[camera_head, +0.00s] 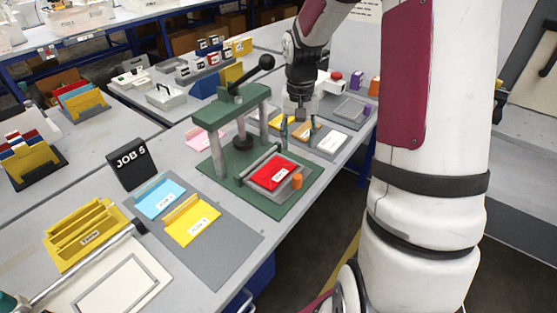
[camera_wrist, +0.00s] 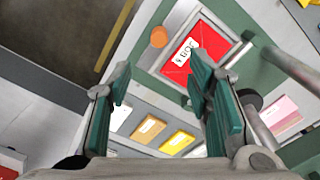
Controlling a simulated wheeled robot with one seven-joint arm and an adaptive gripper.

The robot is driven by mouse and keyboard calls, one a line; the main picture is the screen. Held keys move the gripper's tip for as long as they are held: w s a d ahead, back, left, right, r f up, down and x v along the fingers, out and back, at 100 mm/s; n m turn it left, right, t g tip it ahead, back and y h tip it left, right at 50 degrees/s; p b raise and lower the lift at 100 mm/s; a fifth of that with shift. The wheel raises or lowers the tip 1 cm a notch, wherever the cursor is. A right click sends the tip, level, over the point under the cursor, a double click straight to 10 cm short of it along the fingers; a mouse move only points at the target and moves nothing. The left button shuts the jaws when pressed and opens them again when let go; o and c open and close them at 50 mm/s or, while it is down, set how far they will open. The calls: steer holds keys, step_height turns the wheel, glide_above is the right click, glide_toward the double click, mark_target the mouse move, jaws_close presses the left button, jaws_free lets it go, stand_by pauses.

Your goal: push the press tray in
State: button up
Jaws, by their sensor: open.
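The press tray (camera_head: 249,180) is a grey-rimmed tray holding a red card (camera_head: 273,173) with a white label. It lies on the green press base (camera_head: 243,205), in front of the posts of the green press (camera_head: 228,112). An orange knob (camera_head: 297,181) stands at the tray's front right. In the wrist view the tray rim (camera_wrist: 240,50), red card (camera_wrist: 182,66) and orange knob (camera_wrist: 158,37) show at the top, beyond the fingers. My gripper (camera_head: 298,137) is open and empty, above the table just behind the tray. Its spread green fingers (camera_wrist: 158,72) also show in the wrist view.
The press lever with its black ball (camera_head: 266,62) rises above the press. A grey board with white, orange and yellow cards (camera_head: 331,142) lies behind the tray. A blue and a yellow card (camera_head: 192,220) lie on a grey mat at the front left.

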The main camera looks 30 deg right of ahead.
mark_target(297, 175)
steer(key=f, duration=1)
steer(key=d+f, duration=0.1)
steer(key=f, duration=0.5)
steer(key=shift+w+f, duration=0.1)
steer(key=shift+w, duration=0.25)
steer(key=shift+w, duration=0.1)
jaws_close()
